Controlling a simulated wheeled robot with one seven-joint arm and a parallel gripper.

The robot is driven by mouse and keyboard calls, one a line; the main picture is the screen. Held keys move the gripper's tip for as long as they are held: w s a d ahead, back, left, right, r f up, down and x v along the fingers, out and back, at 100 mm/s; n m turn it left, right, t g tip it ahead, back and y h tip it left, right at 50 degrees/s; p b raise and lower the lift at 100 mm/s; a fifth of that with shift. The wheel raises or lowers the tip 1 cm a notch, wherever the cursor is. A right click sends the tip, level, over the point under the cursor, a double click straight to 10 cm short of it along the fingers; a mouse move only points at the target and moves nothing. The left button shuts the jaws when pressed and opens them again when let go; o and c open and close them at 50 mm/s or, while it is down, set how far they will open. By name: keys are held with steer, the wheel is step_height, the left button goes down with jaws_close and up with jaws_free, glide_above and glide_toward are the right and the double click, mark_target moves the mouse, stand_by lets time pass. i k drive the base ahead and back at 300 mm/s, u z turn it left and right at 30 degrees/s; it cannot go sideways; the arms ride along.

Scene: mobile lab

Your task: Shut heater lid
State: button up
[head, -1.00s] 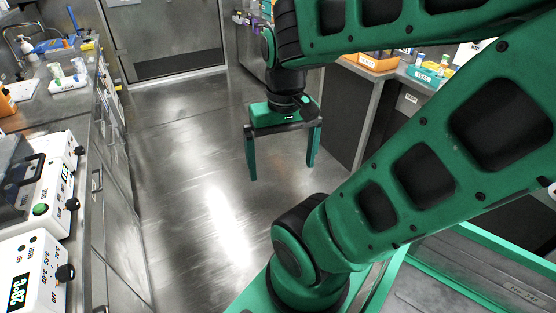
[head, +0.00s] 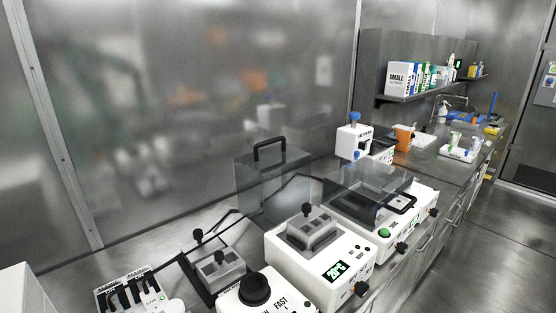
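A white heater (head: 350,258) with a green-lit display reading 20°C stands on the bench, with a grey metal block (head: 312,232) and a small black knob on its top. A clear lid (head: 262,180) with a black handle (head: 270,147) stands raised behind it. The lid appears to be this heater's, but its hinge is hard to make out. My gripper is not in the head view now.
Open floor (head: 490,255) lies right.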

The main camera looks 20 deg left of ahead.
mark_target(249, 184)
steer(key=u, duration=1.2)
steer(key=k, duration=1.3)
steer(key=z, duration=0.35)
steer(key=i, duration=1.8)
steer(key=u, duration=0.6)
